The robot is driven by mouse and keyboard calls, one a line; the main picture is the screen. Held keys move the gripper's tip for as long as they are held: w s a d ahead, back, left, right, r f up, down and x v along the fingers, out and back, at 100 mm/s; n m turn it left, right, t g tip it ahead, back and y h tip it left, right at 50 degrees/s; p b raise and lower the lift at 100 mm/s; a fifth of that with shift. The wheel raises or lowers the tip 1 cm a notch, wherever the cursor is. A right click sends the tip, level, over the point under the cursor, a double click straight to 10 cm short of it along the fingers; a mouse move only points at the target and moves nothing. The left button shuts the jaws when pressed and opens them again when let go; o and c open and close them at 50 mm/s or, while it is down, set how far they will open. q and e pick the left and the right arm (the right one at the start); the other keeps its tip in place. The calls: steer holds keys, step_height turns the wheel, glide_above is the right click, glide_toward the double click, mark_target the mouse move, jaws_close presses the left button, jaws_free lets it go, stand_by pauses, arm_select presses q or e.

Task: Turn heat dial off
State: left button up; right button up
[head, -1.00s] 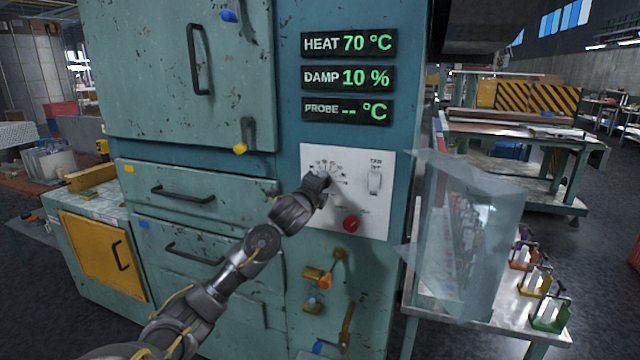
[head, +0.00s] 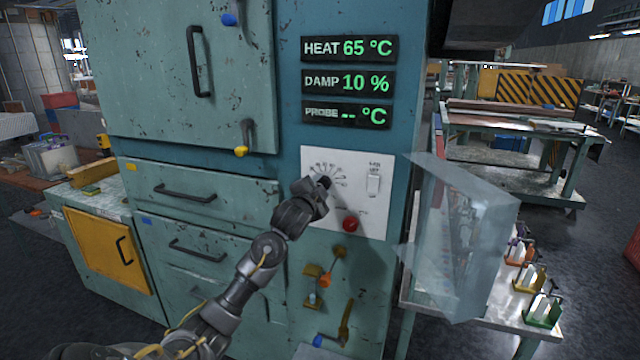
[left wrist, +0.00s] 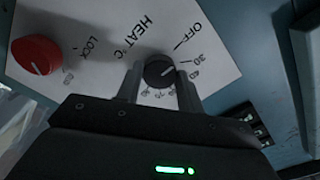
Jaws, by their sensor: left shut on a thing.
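The black heat dial (left wrist: 158,72) sits on a white control panel (head: 384,215) marked HEAT °C, with OFF and several numbers around it in the left wrist view. My left gripper (left wrist: 158,88) is shut on the dial, one finger on each side. In the head view the left gripper (head: 322,186) covers part of the dial and its scale. The heat display (head: 349,48) reads 65 °C. My right gripper does not show.
A red knob (head: 351,224) marked LOCK is below the dial, and a white switch (head: 373,182) is to its right. A transparent panel (head: 465,240) stands out at the cabinet's right side. Yellow and orange valve handles (head: 325,280) are lower down.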

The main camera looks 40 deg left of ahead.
arm_select(q)
steer(key=shift+n, duration=0.5)
steer(key=shift+f+p, duration=0.1)
steer(key=shift+p, duration=0.2)
steer(key=o, duration=1)
steer(key=b+v, duration=0.2)
steer(key=v, duration=0.8)
steer(key=shift+s+d+b, duration=0.15)
steer(key=shift+s+b, duration=0.2)
steer(key=shift+b, duration=0.05)
